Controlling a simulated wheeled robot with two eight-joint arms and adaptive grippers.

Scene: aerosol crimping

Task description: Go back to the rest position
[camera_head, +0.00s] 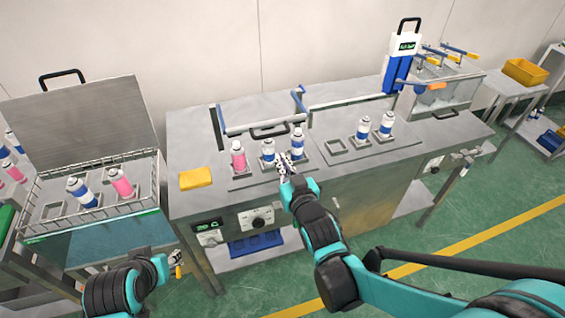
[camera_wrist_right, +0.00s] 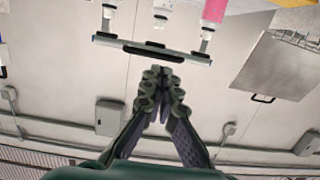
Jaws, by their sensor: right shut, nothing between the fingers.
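My right gripper (camera_head: 286,168) is over the front of the steel table, close in the picture to the blue and white cans, and holds nothing. In the right wrist view its two fingers (camera_wrist_right: 160,80) meet at the tips. My left gripper (camera_head: 176,262) is low at the left, in front of the wire basket; it is too small to tell whether its fingers are open. On the table stand a pink can (camera_head: 238,155) and blue and white cans (camera_head: 298,142) in a holder plate. Two more blue and white cans (camera_head: 386,124) stand in the plate to the right.
The steel table (camera_head: 190,140) carries a yellow cloth (camera_head: 195,178) and blue-ended bars (camera_head: 262,124). A wire basket (camera_head: 90,207) with cans and a raised lid (camera_head: 85,125) is at left. A blue device (camera_head: 397,72) stands at back right. Green floor (camera_head: 480,245) lies open in front.

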